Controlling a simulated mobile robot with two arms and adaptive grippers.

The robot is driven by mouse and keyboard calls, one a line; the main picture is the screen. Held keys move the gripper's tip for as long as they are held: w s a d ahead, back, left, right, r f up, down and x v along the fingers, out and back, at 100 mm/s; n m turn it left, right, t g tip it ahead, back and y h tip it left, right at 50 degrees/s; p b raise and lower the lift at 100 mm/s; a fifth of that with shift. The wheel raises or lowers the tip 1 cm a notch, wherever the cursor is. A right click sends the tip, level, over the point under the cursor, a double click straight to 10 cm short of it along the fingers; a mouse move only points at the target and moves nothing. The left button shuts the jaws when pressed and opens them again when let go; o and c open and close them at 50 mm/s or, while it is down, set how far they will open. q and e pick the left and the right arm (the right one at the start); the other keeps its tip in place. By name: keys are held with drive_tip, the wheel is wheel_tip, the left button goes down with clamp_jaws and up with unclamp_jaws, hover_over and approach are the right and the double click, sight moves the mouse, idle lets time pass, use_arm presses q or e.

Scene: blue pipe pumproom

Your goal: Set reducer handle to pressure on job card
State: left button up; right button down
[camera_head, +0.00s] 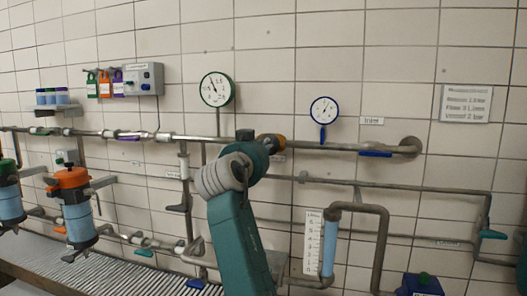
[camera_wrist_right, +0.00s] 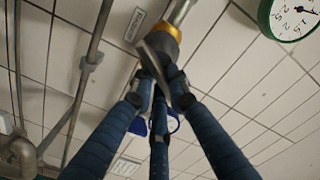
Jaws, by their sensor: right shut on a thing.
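The reducer (camera_head: 272,142) is a brass-coloured fitting on the upper pipe, partly hidden by my right arm. In the right wrist view, its gold collar (camera_wrist_right: 164,32) and a grey part below it show. My right gripper (camera_wrist_right: 160,80) has its dark blue fingers closed around the grey end below the collar; the exact contact is dim. The green-rimmed gauge (camera_head: 216,90) hangs left of the reducer, its needle pointing to the upper left. The blue-rimmed gauge (camera_head: 323,110) hangs right of it. The job card (camera_head: 466,103) is on the wall at right, its print blurred. My left gripper is not visible.
The upper pipe (camera_head: 345,146) runs along the tiled wall to an elbow (camera_head: 411,146) at right. A grey control box (camera_head: 145,78) and coloured tags hang at left. Orange-topped filter housing (camera_head: 75,205) stands at lower left. A flow tube (camera_head: 330,245) stands below.

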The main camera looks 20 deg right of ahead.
drive_tip(key=c, duration=1.7)
unclamp_jaws()
drive_tip(key=r, duration=1)
drive_tip(key=shift+a+r, duration=0.1)
drive_tip(key=shift+a, duration=0.15)
drive_tip(key=shift+d, duration=0.25)
